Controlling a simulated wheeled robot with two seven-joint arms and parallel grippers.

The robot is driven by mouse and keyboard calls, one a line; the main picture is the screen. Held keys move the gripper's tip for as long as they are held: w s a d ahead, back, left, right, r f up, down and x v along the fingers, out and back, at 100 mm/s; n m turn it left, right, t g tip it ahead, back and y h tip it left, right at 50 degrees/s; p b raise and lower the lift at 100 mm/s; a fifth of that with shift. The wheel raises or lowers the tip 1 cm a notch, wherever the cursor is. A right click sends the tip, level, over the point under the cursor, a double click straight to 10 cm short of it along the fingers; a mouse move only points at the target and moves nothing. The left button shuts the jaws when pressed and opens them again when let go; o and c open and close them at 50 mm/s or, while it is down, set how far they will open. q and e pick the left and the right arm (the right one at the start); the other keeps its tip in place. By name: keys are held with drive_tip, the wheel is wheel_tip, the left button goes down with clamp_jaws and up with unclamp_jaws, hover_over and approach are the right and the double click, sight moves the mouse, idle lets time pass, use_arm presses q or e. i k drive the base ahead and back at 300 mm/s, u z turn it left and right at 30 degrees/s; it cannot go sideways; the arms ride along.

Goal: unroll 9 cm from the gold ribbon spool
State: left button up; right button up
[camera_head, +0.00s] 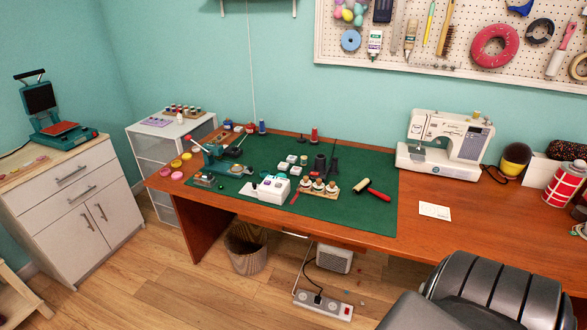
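Several small round coloured items lie at the left end of the wooden desk (440,240). One is yellow-gold (187,156), and red and pink ones (176,163) lie close by. They may be ribbon rolls, but they are too small to tell, so I cannot say for sure which thing is the gold ribbon spool. A wooden rack (318,191) with several small round-topped items stands on the green mat (345,215). Neither of my grippers is in view.
A white box (273,191), a red-handled black tool (378,193) and small tools stand on the mat. A sewing machine (446,145) and a white card (434,211) are further right. A black chair (490,300) stands at the front right.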

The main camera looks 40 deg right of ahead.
sight(331, 189)
drive_tip(key=z, duration=0.05)
drive_tip(key=i, duration=0.85)
drive_tip(key=z, duration=0.85)
drive_tip(key=i, duration=0.7)
drive_tip(key=z, duration=0.55)
